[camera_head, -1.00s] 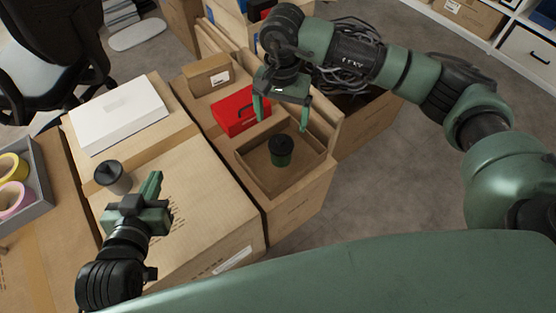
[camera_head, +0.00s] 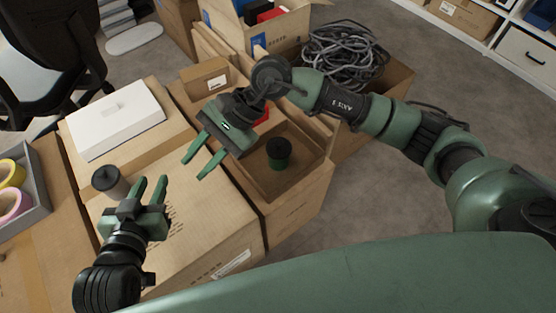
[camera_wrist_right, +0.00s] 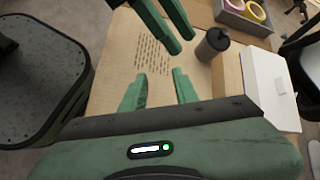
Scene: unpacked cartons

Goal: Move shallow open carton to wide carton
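The shallow open carton (camera_head: 300,194) has dark inner walls and a dark green can with a black lid (camera_head: 279,152) standing inside it. It is right of the wide carton (camera_head: 215,225), a large closed brown box with printed text on top, which also shows in the right wrist view (camera_wrist_right: 115,70). My right gripper (camera_head: 190,168) is open and empty above the wide carton, left of the open carton. It is also open in the right wrist view (camera_wrist_right: 155,85). My left gripper (camera_head: 150,182) is open and empty above the wide carton's left part.
A grey lidded cup (camera_head: 110,182) and a white box (camera_head: 115,118) stand left and behind. A small brown box (camera_head: 205,77) is behind the right gripper, which mostly hides a red item (camera_head: 263,117). A cable coil (camera_head: 345,52) fills a carton at the back right.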

